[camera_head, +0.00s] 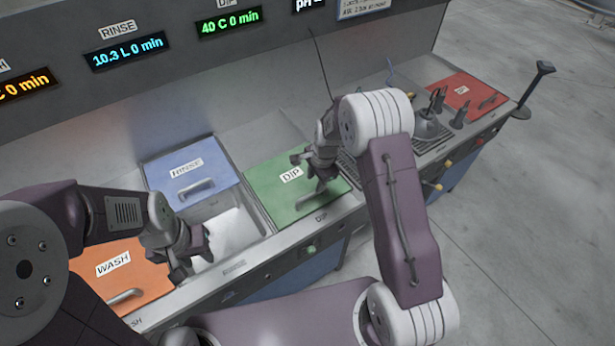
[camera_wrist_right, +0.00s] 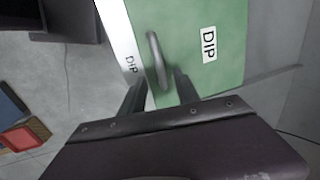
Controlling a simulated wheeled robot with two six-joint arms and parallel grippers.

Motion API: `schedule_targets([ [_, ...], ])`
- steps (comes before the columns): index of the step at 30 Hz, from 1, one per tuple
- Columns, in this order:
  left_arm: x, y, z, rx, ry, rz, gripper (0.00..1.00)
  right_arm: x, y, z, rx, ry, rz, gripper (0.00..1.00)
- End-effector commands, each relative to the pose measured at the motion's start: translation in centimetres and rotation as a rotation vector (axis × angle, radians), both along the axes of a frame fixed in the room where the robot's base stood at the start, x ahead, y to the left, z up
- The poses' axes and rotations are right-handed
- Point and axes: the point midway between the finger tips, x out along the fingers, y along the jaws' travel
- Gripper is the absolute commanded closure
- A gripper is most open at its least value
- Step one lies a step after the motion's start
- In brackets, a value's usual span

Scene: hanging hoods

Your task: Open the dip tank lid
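The green dip tank lid (camera_head: 268,186), labelled DIP, lies flat over its tank in the middle of the counter. Its grey bar handle (camera_head: 308,198) is near the front edge, partly hidden by my right gripper in the head view. My right gripper (camera_head: 312,180) is above the lid. In the right wrist view, the two fingers (camera_wrist_right: 160,92) are apart, with the lower end of the handle (camera_wrist_right: 155,60) between or just ahead of them; contact cannot be told. My left gripper (camera_head: 192,262) hangs over the counter between the wash and rinse tanks, fingers apart and empty.
The blue rinse lid (camera_head: 190,165) is set back, with a pale open basin (camera_head: 232,232) before it. The orange wash lid (camera_head: 120,262) is at left. Hand tools (camera_head: 435,105) and a red lid (camera_head: 466,90) are at right. Display panels hang above.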

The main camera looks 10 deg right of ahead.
Motion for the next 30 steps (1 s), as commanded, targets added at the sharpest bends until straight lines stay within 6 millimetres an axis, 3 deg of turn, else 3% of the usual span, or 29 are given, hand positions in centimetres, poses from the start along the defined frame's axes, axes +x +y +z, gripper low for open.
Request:
schedule_targets([
  [7,0.0,0.0,0.5,0.000,0.001,0.000,0.64,0.0,0.1,-0.3,0.000,0.003,0.001,0.62],
  [15,0.0,0.0,2.1,0.000,0.000,0.000,0.64,0.9,0.4,-5.5,0.000,0.005,0.002,0.62],
  [21,0.0,0.0,2.7,0.000,0.000,0.000,0.64,1.5,0.6,-8.1,-0.001,0.001,0.003,0.62],
  [30,0.0,0.0,2.6,0.000,0.000,0.000,0.64,1.6,0.6,-8.6,-0.001,-0.001,0.003,0.62],
])
